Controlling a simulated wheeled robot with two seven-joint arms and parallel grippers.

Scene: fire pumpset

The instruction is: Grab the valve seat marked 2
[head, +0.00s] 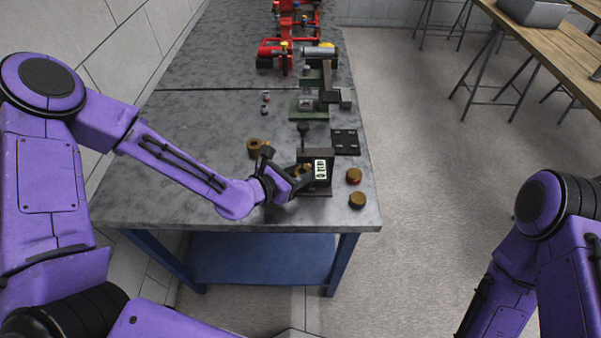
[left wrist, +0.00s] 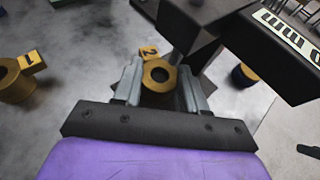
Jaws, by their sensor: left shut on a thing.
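My left gripper (head: 299,176) is at the near part of the grey table, just left of a dark upright fixture. In the left wrist view its two grey fingers (left wrist: 160,88) are shut on a brass ring, the valve seat marked 2 (left wrist: 158,74). Its yellow tag with a 2 (left wrist: 149,53) shows just beyond the ring. I cannot tell whether the ring touches the table. A second brass valve seat (left wrist: 14,82), with a tag marked 1 (left wrist: 33,62), lies apart to the left; it also shows in the head view (head: 253,149). My right gripper is not in view.
The dark fixture with a white display (head: 320,170) stands close to the right of my left gripper. Two brass round pieces (head: 354,176) (head: 357,200) lie near the table's right edge. A green-based device (head: 309,108) and red pump parts (head: 285,50) stand farther back. The table's front left is clear.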

